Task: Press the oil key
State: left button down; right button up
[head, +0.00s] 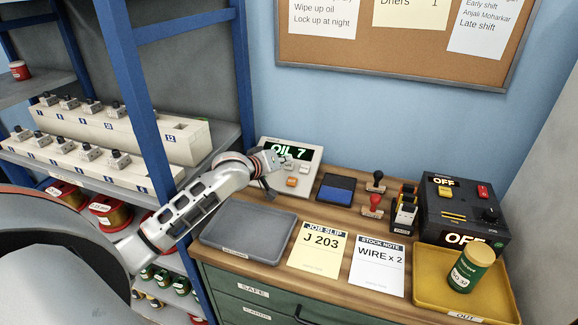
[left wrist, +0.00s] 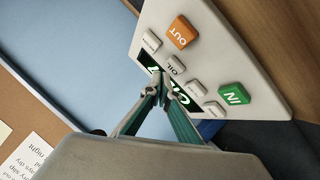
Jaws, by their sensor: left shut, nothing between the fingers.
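The keypad console (head: 313,158) stands at the back left of the bench, its green-lit display (head: 288,151) reading "OIL 7". In the left wrist view, the grey oil key (left wrist: 175,65) sits among several grey keys, an orange OUT key (left wrist: 182,32) and a green IN key (left wrist: 234,94). My left gripper (head: 276,161) is at the console. In the left wrist view its closed, empty fingertips (left wrist: 160,76) overlap the display, right beside the oil key. I cannot tell whether they touch it. My right gripper is in neither view.
A grey tray (head: 245,254), a job slip (head: 318,255) and a stock note (head: 378,265) lie in front. A blue pad (head: 337,188), two stamps, a black switch box (head: 463,212) and a yellow tray (head: 425,288) with a green can (head: 470,268) are right. Blue-framed shelving (head: 143,95) stands left.

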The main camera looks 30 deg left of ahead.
pick_arm(q)
jog(key=shift+r, duration=0.15)
jog(key=shift+s+d+r, duration=0.1)
jog(key=shift+s+r, duration=0.2)
jog(key=shift+r, duration=0.45)
jog(key=shift+s+d+r, duration=0.1)
jog(key=shift+s+r, duration=0.25)
jog(key=shift+r, duration=0.4)
jog(key=shift+s+r, duration=0.3)
jog(key=shift+r, duration=0.45)
